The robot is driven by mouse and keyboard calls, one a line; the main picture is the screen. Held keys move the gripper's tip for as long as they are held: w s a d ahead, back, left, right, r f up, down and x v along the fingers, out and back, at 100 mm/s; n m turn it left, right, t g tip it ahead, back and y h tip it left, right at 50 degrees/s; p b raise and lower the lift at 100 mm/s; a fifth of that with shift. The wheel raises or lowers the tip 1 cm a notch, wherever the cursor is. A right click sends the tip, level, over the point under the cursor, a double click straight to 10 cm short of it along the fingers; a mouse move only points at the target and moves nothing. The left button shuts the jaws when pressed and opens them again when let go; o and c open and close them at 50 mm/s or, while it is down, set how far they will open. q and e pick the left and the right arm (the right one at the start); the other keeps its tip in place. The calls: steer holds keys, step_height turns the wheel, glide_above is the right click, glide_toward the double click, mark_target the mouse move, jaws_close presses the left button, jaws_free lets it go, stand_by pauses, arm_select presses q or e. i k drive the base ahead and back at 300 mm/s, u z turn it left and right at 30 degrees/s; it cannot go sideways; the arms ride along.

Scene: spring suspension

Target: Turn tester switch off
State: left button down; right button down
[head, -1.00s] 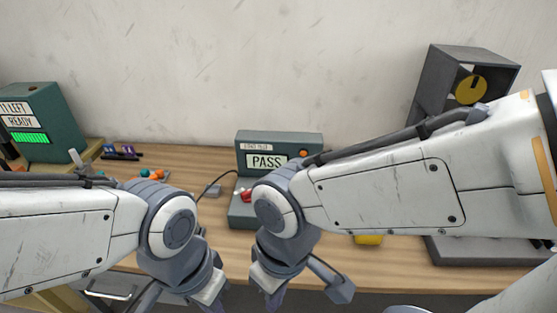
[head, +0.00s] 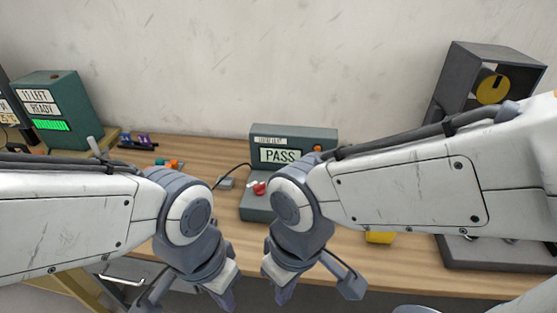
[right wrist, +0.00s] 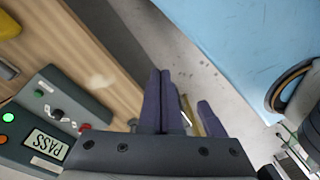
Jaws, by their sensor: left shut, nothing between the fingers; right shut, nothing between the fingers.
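The tester (head: 322,146) is a grey-green box at the back middle of the table, its display reading PASS and an orange lamp at its right. Its low front panel carries a red knob (head: 259,188); my right arm hides part of it. In the right wrist view the tester's panel (right wrist: 25,120) shows a green button (right wrist: 38,93), a black switch-like part (right wrist: 57,113) and a red part at the edge; the switch position is unclear. My right gripper (head: 281,296) is shut and empty, in front of the tester and apart from it. My left gripper (head: 229,302) is shut and empty, left of it.
A green box (head: 75,95) with READY and a lit green bar stands at the left. Small coloured parts (head: 172,164) lie near it. A dark frame with a yellow disc (head: 491,90) stands at the right. A yellow object (head: 379,237) is partly behind my right arm.

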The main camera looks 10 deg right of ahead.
mark_target(259, 190)
steer(key=k, duration=0.6)
steer(key=u, duration=0.75)
steer(key=i, duration=1.35)
steer(key=z, duration=0.75)
